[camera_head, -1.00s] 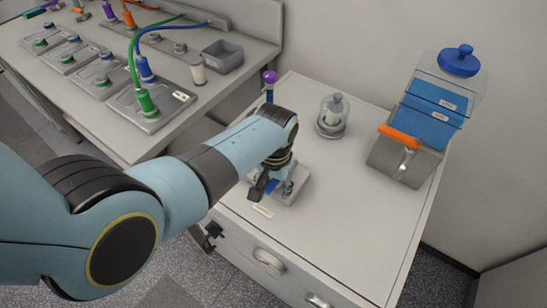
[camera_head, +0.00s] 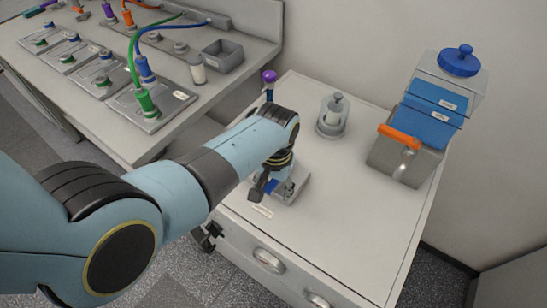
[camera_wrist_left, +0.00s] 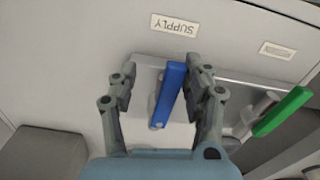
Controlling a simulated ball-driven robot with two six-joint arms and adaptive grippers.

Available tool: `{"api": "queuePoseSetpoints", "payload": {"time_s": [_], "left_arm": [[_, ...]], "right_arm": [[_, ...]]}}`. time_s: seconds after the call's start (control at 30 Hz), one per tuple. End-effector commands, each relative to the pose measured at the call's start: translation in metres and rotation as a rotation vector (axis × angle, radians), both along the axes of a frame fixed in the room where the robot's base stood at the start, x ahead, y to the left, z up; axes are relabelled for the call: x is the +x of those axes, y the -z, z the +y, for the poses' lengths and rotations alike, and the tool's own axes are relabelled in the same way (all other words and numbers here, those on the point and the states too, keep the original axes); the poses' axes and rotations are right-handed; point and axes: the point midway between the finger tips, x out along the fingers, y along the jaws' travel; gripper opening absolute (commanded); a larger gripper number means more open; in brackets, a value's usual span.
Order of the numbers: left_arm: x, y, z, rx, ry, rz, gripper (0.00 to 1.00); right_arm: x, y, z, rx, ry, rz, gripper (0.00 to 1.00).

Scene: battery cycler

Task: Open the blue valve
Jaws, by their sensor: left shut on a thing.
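The blue valve's handle (camera_wrist_left: 170,92) is a flat blue lever beside a SUPPLY label, which reads upside down in the left wrist view. My left gripper (camera_wrist_left: 172,82) is shut on this handle, with a finger on each side; the right finger lies close against it. The lever runs nearly lengthwise between the fingers, slightly tilted. In the head view, my left gripper (camera_head: 264,186) is over the small valve block at the cabinet's front left, and only a bit of blue handle (camera_head: 271,186) shows beside it. My right gripper is not in view.
A green lever (camera_wrist_left: 283,111) sits close to the right on the same plate. The top's front right is clear.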

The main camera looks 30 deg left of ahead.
Motion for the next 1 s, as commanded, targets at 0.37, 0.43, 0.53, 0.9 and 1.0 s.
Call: {"api": "queuePoseSetpoints", "payload": {"time_s": [0.37, 0.43, 0.53, 0.9, 1.0], "left_arm": [[0.004, -0.055, -0.006, -0.008, -0.001, -0.012, 0.34], [0.004, -0.063, -0.006, -0.006, 0.000, -0.012, 0.34], [0.004, -0.071, -0.006, -0.005, 0.000, -0.011, 0.34], [0.004, -0.074, -0.004, -0.002, 0.000, -0.010, 0.34], [0.004, -0.074, -0.004, -0.002, 0.000, -0.010, 0.34]], "right_arm": [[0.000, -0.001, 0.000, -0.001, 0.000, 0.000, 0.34], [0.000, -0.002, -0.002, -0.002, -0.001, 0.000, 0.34], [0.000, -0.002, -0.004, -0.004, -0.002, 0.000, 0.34], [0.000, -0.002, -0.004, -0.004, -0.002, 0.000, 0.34], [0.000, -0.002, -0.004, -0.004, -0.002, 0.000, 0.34]]}}
